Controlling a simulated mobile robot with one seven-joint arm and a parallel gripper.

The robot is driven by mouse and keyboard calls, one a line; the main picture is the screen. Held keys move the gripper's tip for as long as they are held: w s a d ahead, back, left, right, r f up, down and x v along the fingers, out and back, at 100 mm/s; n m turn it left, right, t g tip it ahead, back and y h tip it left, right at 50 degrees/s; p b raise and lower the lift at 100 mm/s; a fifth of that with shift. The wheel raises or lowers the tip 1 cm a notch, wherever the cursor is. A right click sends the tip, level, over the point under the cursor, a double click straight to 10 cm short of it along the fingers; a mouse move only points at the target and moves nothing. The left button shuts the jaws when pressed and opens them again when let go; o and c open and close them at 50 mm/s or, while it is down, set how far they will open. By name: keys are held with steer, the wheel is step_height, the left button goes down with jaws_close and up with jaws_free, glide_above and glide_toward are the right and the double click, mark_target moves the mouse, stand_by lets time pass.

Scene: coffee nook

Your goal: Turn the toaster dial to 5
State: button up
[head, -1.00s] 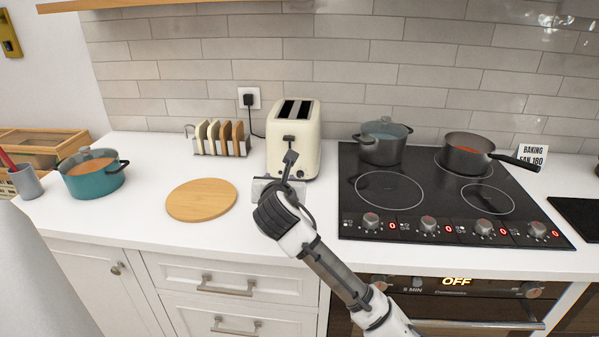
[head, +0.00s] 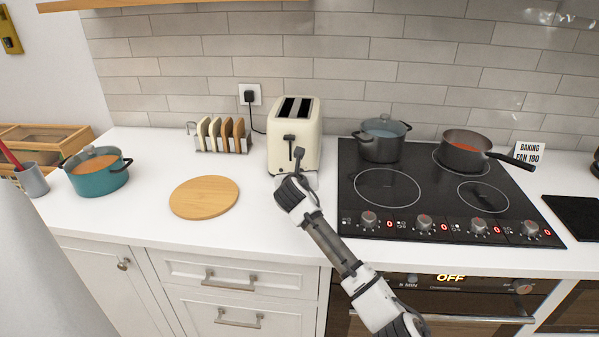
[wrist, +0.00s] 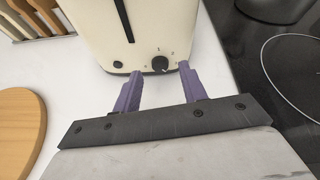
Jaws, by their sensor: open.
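The cream toaster (head: 296,130) stands on the white counter against the tiled wall, with two slots on top and a dark lever on its front. In the wrist view the toaster (wrist: 105,35) shows its black round dial (wrist: 160,64) low on the front, with small marks around it too small to read surely. A smaller dark button (wrist: 118,65) is to the dial's left. My gripper (wrist: 156,80) is open and empty, its two purple fingers pointing at the toaster front. The dial is between the fingertips, nearer the right one, and appears apart from them.
A toast rack (head: 222,135) stands left of the toaster and a round wooden board (head: 204,197) lies in front of it. The black hob (head: 430,210) is close on the right, with a grey pot (head: 382,145) and a saucepan (head: 464,155).

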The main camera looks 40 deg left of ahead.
steer(key=shift+w+a+f, duration=0.2)
steer(key=shift+w+a, duration=0.1)
steer(key=shift+w, duration=0.15)
jaws_close()
steer(key=shift+m, duration=0.3)
steer(key=m+y, duration=0.1)
steer(key=m+g+y+b, duration=0.1)
steer(key=shift+w+d+f+m, duration=0.15)
steer(key=shift+d+f+m, duration=0.05)
steer(key=shift+m, duration=0.1)
steer(key=shift+d+m+y+b, duration=0.1)
steer(key=shift+m+y+b, duration=0.9)
steer(key=shift+m+b, duration=0.45)
steer(key=shift+m, duration=0.25)
